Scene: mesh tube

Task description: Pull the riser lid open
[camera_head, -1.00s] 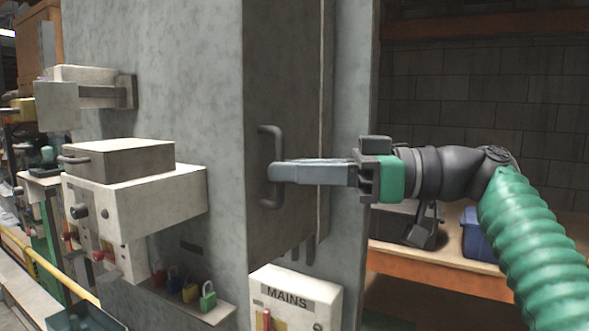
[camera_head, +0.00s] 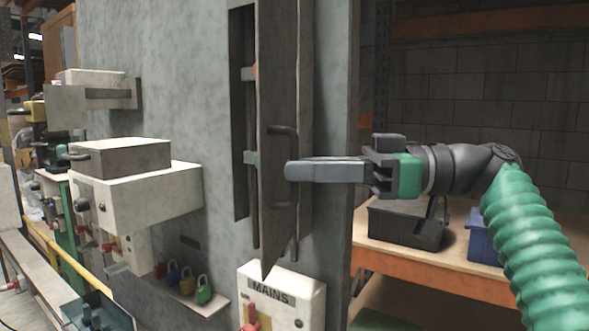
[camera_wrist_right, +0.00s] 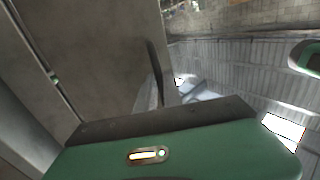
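The riser lid (camera_head: 276,75) is a tall dark grey door on the grey wall column, standing ajar. The lid carries a dark vertical bar handle (camera_head: 284,132). My right gripper (camera_head: 290,171) comes in from the right, its grey fingers across the middle of the handle and shut on it; the near finger hides the grip itself. In the right wrist view the lid's grey face (camera_wrist_right: 100,60) fills the upper left. My left gripper is not in view.
A white MAINS box (camera_head: 283,296) stands below the lid. Several coloured padlocks (camera_head: 203,289) rest on a small ledge to the left, under a white box with a grey top (camera_head: 150,195). A shelf (camera_head: 440,273) with a dark bin and a blue bin (camera_head: 485,235) stands right.

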